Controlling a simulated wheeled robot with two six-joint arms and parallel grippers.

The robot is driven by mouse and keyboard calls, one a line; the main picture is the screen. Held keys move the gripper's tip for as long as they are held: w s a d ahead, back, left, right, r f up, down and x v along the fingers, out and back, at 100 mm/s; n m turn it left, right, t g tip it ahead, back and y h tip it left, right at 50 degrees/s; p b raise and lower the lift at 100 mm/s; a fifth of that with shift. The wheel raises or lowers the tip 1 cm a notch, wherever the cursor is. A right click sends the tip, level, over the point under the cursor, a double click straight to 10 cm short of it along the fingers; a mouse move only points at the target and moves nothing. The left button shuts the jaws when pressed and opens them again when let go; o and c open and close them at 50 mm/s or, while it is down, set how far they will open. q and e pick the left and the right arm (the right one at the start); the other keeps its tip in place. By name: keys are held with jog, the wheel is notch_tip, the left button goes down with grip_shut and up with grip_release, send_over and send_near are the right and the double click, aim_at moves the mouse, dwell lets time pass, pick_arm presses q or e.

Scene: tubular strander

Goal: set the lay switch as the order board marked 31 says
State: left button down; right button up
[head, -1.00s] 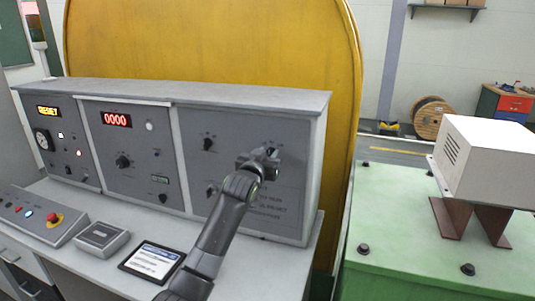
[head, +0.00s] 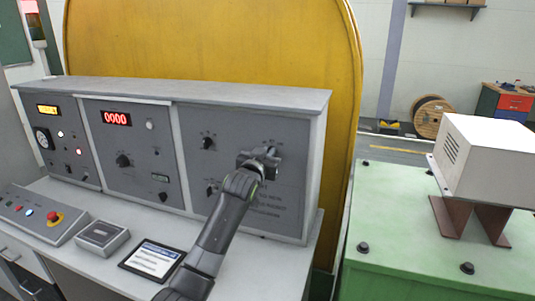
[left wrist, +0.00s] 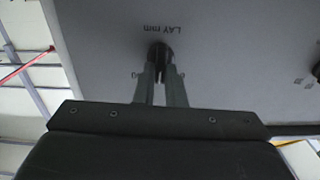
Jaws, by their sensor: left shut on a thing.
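The lay switch (left wrist: 161,53) is a dark round knob on the grey panel, beside the upside-down label "LAY mm" in the left wrist view. My left gripper (left wrist: 161,78) is shut on it, one finger on each side. In the head view my left gripper (head: 268,158) is at the upper right of the console's right panel and largely hides the knob. Its setting cannot be read. No board marked 31 can be made out. My right gripper is not in view.
The console (head: 240,92) has other knobs (head: 208,143) close left of my arm and a red "0000" display (head: 116,119). A tablet-like panel (head: 152,260) and a button box (head: 45,215) lie on the desk. A green machine bed (head: 420,235) stands to the right.

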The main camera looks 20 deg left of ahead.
pick_arm(q)
jog(key=m, duration=0.2)
jog(key=m+p, duration=0.1)
jog(key=m, duration=0.2)
jog(key=m+p, duration=0.1)
jog(key=m, duration=0.2)
jog(key=shift+d+f, duration=0.1)
jog(key=shift+d, duration=0.2)
jog(key=shift+m, duration=0.3)
jog(key=c, duration=1.5)
grip_release()
jog(key=shift+s+f, duration=0.1)
